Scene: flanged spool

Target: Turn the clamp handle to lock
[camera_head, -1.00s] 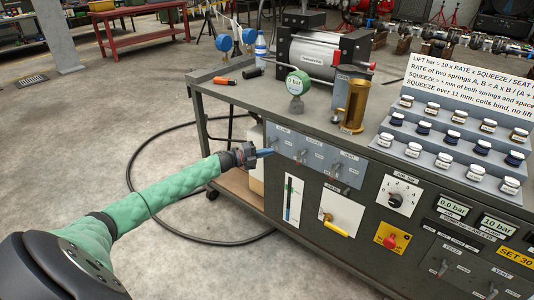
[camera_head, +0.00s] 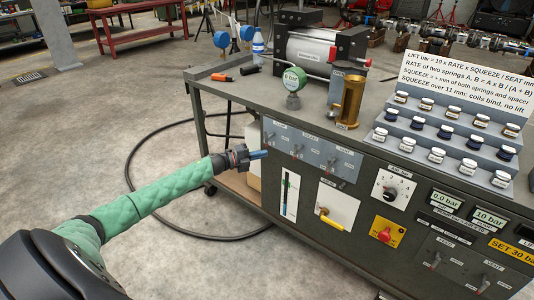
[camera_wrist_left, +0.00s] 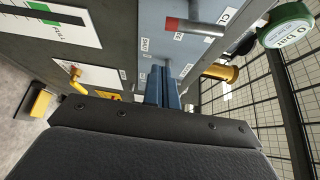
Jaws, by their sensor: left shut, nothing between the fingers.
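A grey-blue panel (camera_head: 312,153) on the bench front carries three small levers. The left lever (camera_head: 270,136) is nearest my left gripper (camera_head: 258,155). In the left wrist view a red-ended metal lever (camera_wrist_left: 195,27) stands out from this panel beside a label starting "CL"; the rest of that label is cut off, so I cannot tell for sure that it is the clamp handle. My left gripper is shut and empty. Its blue fingers (camera_wrist_left: 162,88) are together and point at the panel, just below the lever in the wrist view. Contact is not clear. My right gripper is out of view.
Below the panel are a white plate with a yellow handle (camera_head: 328,220), a level gauge (camera_head: 289,194) and a red knob on yellow (camera_head: 385,235). A green gauge (camera_head: 294,79) and brass cylinder (camera_head: 349,101) stand on the bench top (camera_head: 235,92).

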